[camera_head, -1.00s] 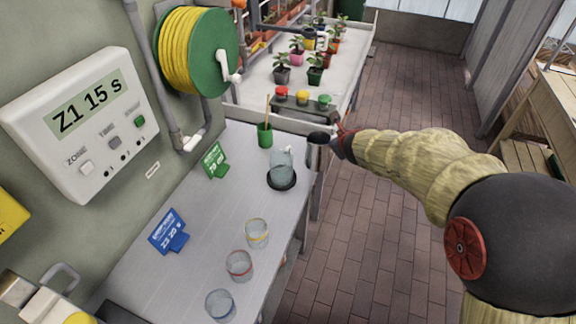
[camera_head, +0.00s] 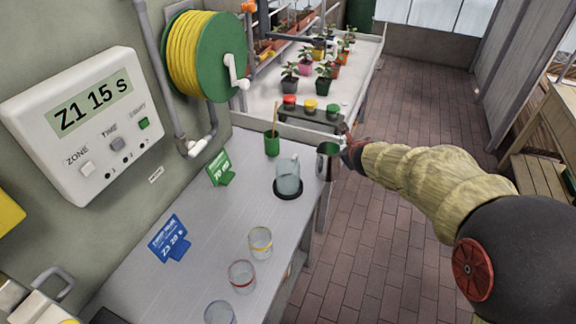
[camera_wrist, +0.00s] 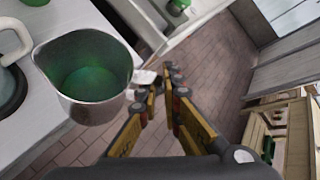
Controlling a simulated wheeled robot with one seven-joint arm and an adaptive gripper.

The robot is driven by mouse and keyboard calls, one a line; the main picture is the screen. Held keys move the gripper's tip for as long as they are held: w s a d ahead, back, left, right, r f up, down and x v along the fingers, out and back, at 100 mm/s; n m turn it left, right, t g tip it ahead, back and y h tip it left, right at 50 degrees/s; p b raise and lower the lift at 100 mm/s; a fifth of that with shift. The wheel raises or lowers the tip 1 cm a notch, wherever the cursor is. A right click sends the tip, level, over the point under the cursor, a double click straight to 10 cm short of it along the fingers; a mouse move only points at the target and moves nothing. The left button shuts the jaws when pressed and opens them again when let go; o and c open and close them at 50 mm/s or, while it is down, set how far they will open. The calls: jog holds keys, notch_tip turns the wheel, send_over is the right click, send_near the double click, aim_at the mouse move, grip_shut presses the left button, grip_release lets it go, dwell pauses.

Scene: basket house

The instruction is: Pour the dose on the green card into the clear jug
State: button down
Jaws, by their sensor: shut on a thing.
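My gripper (camera_wrist: 165,97) is shut on the handle of a metal cup (camera_wrist: 95,113) with green in it. In the head view the cup (camera_head: 327,163) looks near upright, just right of the clear jug (camera_head: 289,180), apart from it and near the table's right edge. The jug stands on a round black base (camera_head: 288,195); its contents cannot be told. Part of the jug (camera_wrist: 8,88) shows at the left of the wrist view. The green card (camera_head: 219,167) stands left of the jug and reads 70 ml; its smaller line is unreadable.
A blue card (camera_head: 168,238) and several glasses with coloured bands, one yellow-banded (camera_head: 260,243), stand on the near table (camera_head: 205,265). A green pot (camera_head: 272,144) stands behind the jug. A dark rack (camera_head: 308,118) holds red, yellow and green lids.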

jog(key=shift+s+a+r+n+t+h+p, duration=0.15)
jog(key=shift+a+r+n+t+h+p, duration=0.1)
jog(key=shift+a+r, duration=0.2)
jog(key=shift+s+a+r+n+t+h+p, duration=0.15)
jog(key=shift+a+r+h, duration=0.15)
jog(key=shift+r, duration=0.15)
jog(key=s+a+r+n+t+h+p, duration=0.3)
jog(key=a+r+n+t+h+p, duration=0.1)
jog(key=a+r, duration=0.4)
jog(key=shift+s+r+n+t+p, duration=0.35)
jog(key=shift+r+n+t+p, duration=0.55)
jog(key=shift+n+p, duration=0.3)
jog(key=shift+s+a+r+n+t+h, duration=0.25)
jog(key=shift+a+r+n+t, duration=0.1)
jog(key=shift+a+n, duration=0.2)
jog(key=shift+s+a+r, duration=0.15)
jog(key=shift+a+r, duration=0.1)
jog(key=shift+a, duration=0.25)
jog(key=shift+s+a+r+n+t+b, duration=0.1)
jog(key=shift+s+a+n+t+b, duration=0.1)
jog(key=shift+a+n+t+b, duration=0.25)
jog(key=shift+s+a+r+n+t+b, duration=0.1)
jog(key=shift+s+a+n+b, duration=0.1)
jog(key=shift+a+b, duration=0.25)
